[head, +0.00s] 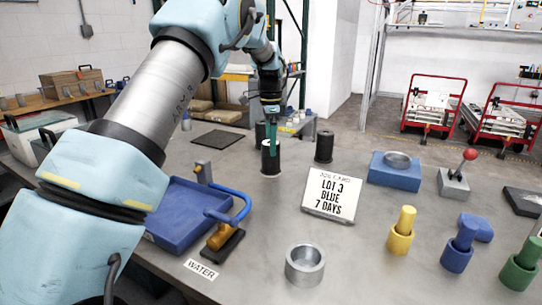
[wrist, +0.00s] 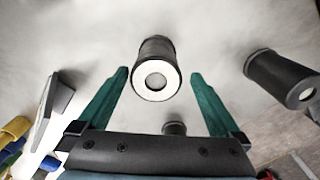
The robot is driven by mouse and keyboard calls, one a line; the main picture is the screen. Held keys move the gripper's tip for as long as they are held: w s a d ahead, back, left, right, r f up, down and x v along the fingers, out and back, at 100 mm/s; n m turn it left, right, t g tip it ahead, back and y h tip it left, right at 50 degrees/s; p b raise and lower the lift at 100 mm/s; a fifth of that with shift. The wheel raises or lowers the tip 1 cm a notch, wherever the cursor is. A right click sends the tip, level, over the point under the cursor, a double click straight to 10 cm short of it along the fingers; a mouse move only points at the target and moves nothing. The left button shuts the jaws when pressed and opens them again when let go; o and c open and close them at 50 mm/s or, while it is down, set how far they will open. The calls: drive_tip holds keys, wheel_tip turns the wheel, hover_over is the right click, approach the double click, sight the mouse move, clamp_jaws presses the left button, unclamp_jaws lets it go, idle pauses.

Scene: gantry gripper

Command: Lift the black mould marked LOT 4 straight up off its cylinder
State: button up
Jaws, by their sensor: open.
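A black cylindrical mould (head: 270,160) stands upright on the grey bench, with my gripper (head: 266,137) over it, teal fingers pointing down. In the wrist view its pale ring-shaped top with a round centre (wrist: 155,72) lies between the lines of my two open fingertips (wrist: 158,76), with a gap on each side. Nothing is held. A second black mould (head: 323,147) stands to the right and also shows in the wrist view (wrist: 284,79). A smaller dark round piece (wrist: 174,128) shows near my gripper's palm. I cannot read LOT 4 on any mould.
A white card (head: 332,193) reading LOT 3 BLUE 7 DAYS stands in front. A blue tray (head: 185,215) with a blue-handled tool is left. A metal ring (head: 305,264), yellow (head: 401,235), blue (head: 458,250) and green (head: 520,270) pieces stand in front and right.

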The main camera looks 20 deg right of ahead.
sight(271, 158)
drive_tip(key=f+p, duration=0.1)
drive_tip(key=f, duration=0.4)
drive_tip(key=shift+s+a+p, duration=0.1)
drive_tip(key=shift+s+p, duration=0.1)
drive_tip(key=shift+p, duration=0.2)
drive_tip(key=c, duration=1.3)
